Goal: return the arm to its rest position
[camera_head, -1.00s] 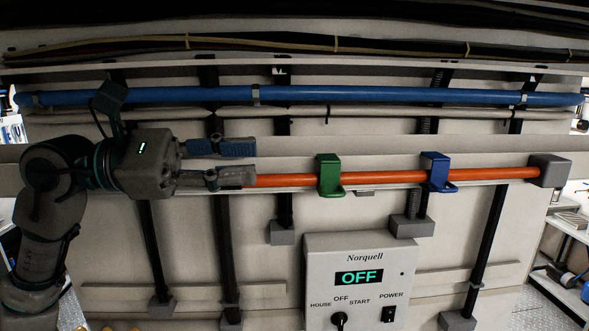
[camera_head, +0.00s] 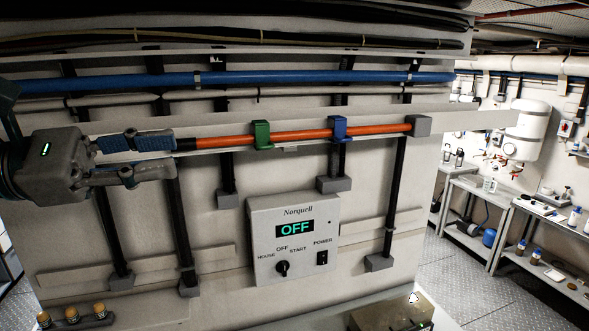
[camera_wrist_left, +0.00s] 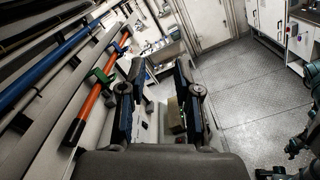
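My left gripper (camera_head: 174,155) is at the left of the head view, with its two fingers apart and nothing between them. In the left wrist view the same gripper (camera_wrist_left: 157,75) is open and empty. The orange bar (camera_head: 300,135) runs along the panel, with a black left end. In the head view the upper finger lines up with that end; in the left wrist view the bar (camera_wrist_left: 90,102) lies left of both fingers, apart from them. A green clip (camera_head: 262,136) and a blue clip (camera_head: 339,129) sit on the bar. My right gripper is not seen.
The control box (camera_head: 294,240) reads OFF. A blue pipe (camera_head: 300,77) runs above the bar. A grey block (camera_head: 419,126) holds the bar's right end. Benches (camera_head: 560,222) stand at the right, with open floor (camera_head: 450,270) before them. Several gold-topped pieces (camera_head: 72,315) are at lower left.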

